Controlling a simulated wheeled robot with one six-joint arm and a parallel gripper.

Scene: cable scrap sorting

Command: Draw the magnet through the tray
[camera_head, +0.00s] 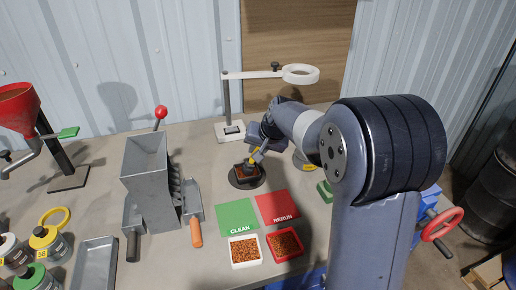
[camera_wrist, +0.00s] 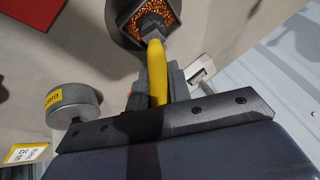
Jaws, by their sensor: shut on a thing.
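My gripper (camera_head: 259,151) is shut on the yellow handle of the magnet (camera_wrist: 157,66). The handle points away from the jaws in the wrist view, and its dark head (camera_wrist: 151,26) is at the tray (camera_wrist: 124,17). The tray has dark angled walls and holds copper-coloured granules. In the head view the tray (camera_head: 246,171) sits on a dark round base, below my gripper. The magnet head overlaps the granules; I cannot tell whether it touches them. My jaws partly hide the handle.
A green CLEAN mat (camera_head: 238,217) and a red RERUN mat (camera_head: 278,207) lie in front. A white bin (camera_head: 245,265) and a red bin (camera_head: 299,256) hold granules. A grey hopper machine (camera_head: 147,170) stands left. A ring lamp stand (camera_head: 227,100) is behind. A grey weight-like cylinder (camera_wrist: 72,98) is nearby.

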